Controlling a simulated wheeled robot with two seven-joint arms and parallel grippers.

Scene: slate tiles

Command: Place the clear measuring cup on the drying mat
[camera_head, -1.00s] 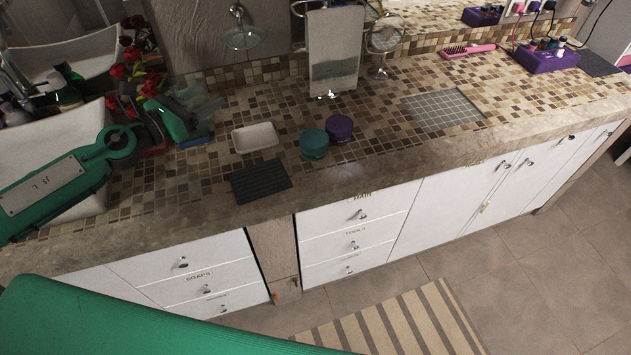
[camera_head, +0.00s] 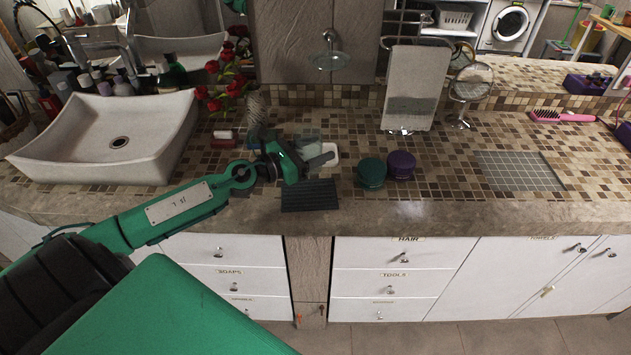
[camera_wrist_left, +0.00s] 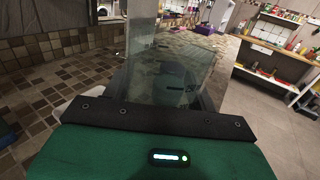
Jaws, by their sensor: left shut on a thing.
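The clear measuring cup (camera_head: 309,139) is see-through and greyish, held at my left gripper (camera_head: 312,160) above the counter. It fills the middle of the left wrist view (camera_wrist_left: 172,65), rising from the dark gripper base. My left gripper is shut on it; the cup's contact with the fingers is hard to make out. A dark ribbed mat, which looks like the drying mat (camera_head: 310,196), lies flat near the counter's front edge, just below the gripper in the head view. It is bare. My right gripper is not in view.
A white dish (camera_head: 331,153) stands partly hidden behind my left gripper. A teal jar (camera_head: 371,173) and a purple jar (camera_head: 402,165) stand right of the mat. A white basin (camera_head: 110,140) is at left, red flowers (camera_head: 228,75) behind. A grey gridded panel (camera_head: 518,171) lies further right.

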